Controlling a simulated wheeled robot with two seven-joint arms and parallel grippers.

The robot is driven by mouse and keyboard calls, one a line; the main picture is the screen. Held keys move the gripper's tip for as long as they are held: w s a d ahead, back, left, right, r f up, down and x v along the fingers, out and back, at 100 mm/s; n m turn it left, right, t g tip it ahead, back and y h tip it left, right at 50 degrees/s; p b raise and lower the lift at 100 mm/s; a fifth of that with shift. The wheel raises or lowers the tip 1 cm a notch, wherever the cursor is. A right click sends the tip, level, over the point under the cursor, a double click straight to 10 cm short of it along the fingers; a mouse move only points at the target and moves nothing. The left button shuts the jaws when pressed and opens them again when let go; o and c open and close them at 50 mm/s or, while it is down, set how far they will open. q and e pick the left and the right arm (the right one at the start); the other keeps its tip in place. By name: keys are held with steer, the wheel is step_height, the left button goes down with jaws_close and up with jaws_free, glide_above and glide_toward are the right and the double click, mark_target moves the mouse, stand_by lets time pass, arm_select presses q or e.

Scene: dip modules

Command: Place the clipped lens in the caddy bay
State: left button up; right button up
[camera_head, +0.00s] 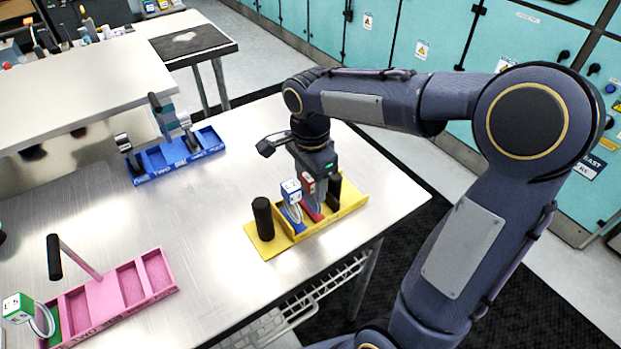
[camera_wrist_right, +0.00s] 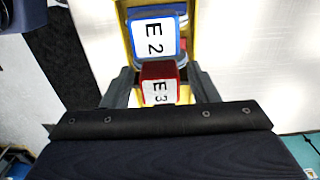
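A yellow caddy (camera_head: 268,246) with black posts stands near the table's right edge. In it are a blue-and-white block marked E 2 (camera_wrist_right: 155,36) and a red-and-white block marked E 3 (camera_wrist_right: 158,84). They also show in the head view as a blue block (camera_head: 291,191) and a red block (camera_head: 308,184). My right gripper (camera_head: 312,178) points down over this caddy. In the wrist view its fingers stand apart on either side of the red block, with gaps visible. I cannot tell which item is the clipped lens. My left gripper is not in view.
A pink caddy (camera_head: 103,298) with a tilted black-gripped handle lies at lower left, with a green-and-white block (camera_head: 18,308) at its left end. A blue caddy (camera_head: 160,157) holding upright grey parts stands farther back. The table middle is clear.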

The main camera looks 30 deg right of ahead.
step_height(320, 180, up, 12)
steer(key=s+a+f+n+t+y, duration=0.2)
steer(key=s+f+n, duration=0.3)
steer(key=s+n, duration=0.2)
steer(key=s+a+f+n+t+y, duration=0.1)
steer(key=s+a+f+n+t, duration=0.1)
steer(key=s+f+n, duration=0.3)
steer(key=s+n+t, duration=0.1)
steer(key=s+n, duration=0.2)
steer(key=s, duration=0.2)
steer(key=shift+n+t+y+p, duration=0.3)
steer(key=shift+y+p, duration=0.1)
